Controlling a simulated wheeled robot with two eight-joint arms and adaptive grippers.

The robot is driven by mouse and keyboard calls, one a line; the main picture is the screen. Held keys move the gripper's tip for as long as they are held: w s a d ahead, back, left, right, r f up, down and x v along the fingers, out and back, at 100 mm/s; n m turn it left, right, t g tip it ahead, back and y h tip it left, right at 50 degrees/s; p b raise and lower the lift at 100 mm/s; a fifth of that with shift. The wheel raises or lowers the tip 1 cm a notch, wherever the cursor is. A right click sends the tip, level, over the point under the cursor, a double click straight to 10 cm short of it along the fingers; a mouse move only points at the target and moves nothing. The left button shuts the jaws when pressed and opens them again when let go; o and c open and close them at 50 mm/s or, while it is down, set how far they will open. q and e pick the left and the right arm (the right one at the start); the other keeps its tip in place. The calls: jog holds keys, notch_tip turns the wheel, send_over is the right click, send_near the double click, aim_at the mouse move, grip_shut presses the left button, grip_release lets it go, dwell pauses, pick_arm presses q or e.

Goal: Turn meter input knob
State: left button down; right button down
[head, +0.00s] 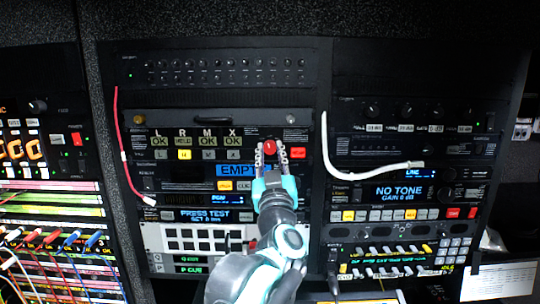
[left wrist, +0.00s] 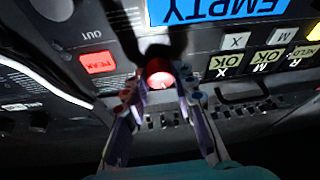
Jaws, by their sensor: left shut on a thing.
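The meter input knob appears to be a round red knob (head: 269,146) on the meter panel, right of the L, R, M and X indicators. It shows bright red between my fingers in the left wrist view (left wrist: 160,74). A pale pointer mark is on its face, too small to read exactly. My left gripper (head: 270,153) reaches up to the panel, one finger on each side of the knob, and is shut on it. The fingers also show in the left wrist view (left wrist: 159,86). My right gripper is not in view.
A red lit button (head: 298,152) sits close right of the knob. A blue EMPTY display (head: 236,170) is below left. A white cable (head: 328,150) hangs to the right, a red cable (head: 119,140) to the left. Coloured patch cables (head: 70,240) are at lower left.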

pick_arm(q)
jog(key=n+y, duration=0.1)
jog(key=n, duration=0.2)
jog(key=n+g+y, duration=0.1)
jog(key=n+y, duration=0.1)
jog(key=n, duration=0.2)
jog(key=shift+d+r+n+y, duration=0.15)
jog(key=shift+n+y, duration=0.15)
jog(key=shift+g, duration=0.3)
jog(key=c, duration=1.2)
grip_release()
jog(key=v, duration=1.2)
